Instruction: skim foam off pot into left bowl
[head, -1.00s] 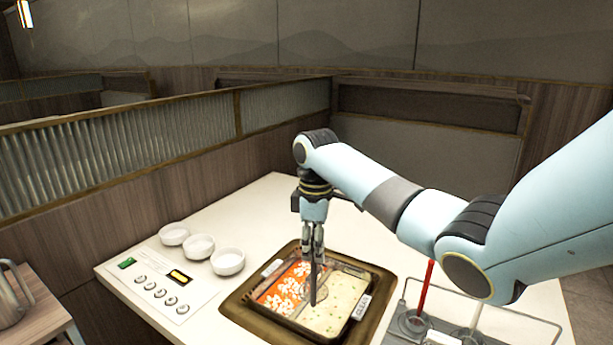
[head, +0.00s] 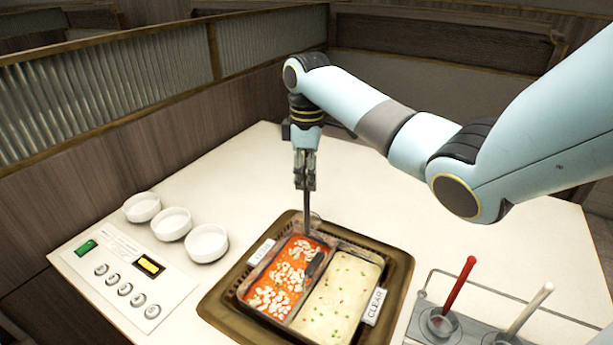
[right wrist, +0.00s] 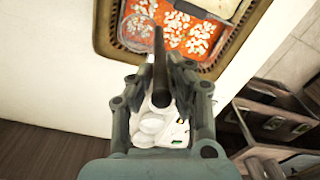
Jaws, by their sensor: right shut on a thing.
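A divided pot (head: 290,331) sits in the table. Its left half holds red broth with white foam patches (head: 270,298); its right half holds pale broth (head: 340,298) with small green and red bits. My right gripper (head: 305,186) is above the pot's back edge, shut on a dark upright handle (head: 307,208). The handle also shows in the right wrist view (right wrist: 159,65). Three white bowls stand left of the pot: the left bowl (head: 142,207), a middle one (head: 172,223) and a right one (head: 206,243).
A control panel (head: 125,285) with buttons lies in front of the bowls. A rack (head: 463,325) at the right holds a red-handled tool (head: 458,285) and a white-handled tool (head: 530,308). The white table (head: 235,185) is clear behind the pot. A partition (head: 110,95) stands behind.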

